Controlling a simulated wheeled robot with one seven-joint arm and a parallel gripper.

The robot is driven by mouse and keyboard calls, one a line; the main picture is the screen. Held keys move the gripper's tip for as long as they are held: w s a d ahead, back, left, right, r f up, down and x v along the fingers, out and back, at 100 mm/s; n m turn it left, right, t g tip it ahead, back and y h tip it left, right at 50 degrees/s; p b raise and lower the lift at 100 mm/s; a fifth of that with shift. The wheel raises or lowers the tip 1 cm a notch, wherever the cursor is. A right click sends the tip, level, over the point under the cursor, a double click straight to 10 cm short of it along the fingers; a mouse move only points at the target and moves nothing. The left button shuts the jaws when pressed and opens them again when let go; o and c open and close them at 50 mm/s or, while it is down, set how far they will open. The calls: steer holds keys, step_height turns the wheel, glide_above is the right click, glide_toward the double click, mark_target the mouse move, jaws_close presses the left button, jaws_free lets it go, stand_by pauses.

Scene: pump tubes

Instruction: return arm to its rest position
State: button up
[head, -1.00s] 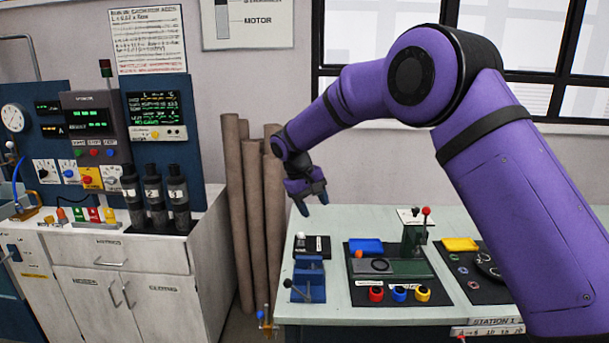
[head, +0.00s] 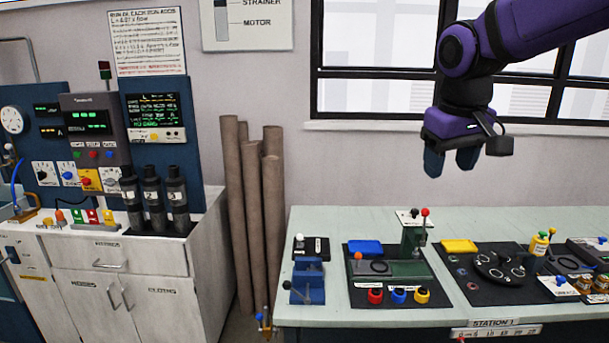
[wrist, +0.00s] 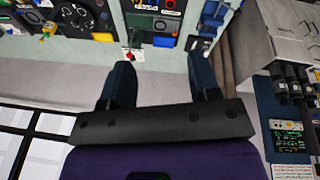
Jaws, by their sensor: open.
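My gripper (head: 452,162) hangs in the air above the back of the station table (head: 345,222), fingers pointing down, in front of the window. Its two dark blue fingers stand apart with nothing between them. My purple arm comes in from the upper right of the head view. In the wrist view my gripper (wrist: 163,85) also shows open and empty, with the table and its fixtures beyond the fingertips.
On the table are a blue vise (head: 307,281), a green press (head: 413,242) with a red-knobbed lever, a dark mat with a round fixture (head: 500,267) and a yellow bottle (head: 539,244). Brown tubes (head: 252,210) lean on the wall. A cabinet (head: 120,270) with instruments stands left.

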steer(key=s+d+f+m+t, duration=0.1)
steer(key=s+d+f, duration=0.1)
steer(key=s, duration=0.7)
steer(key=s+d+f+m+t+y, duration=0.1)
steer(key=s+d, duration=0.3)
steer(key=s, duration=0.6)
steer(key=shift+s+f+t, duration=0.2)
steer(key=shift+f+t, duration=0.1)
steer(key=shift+f, duration=0.1)
steer(key=shift+c, duration=0.4)
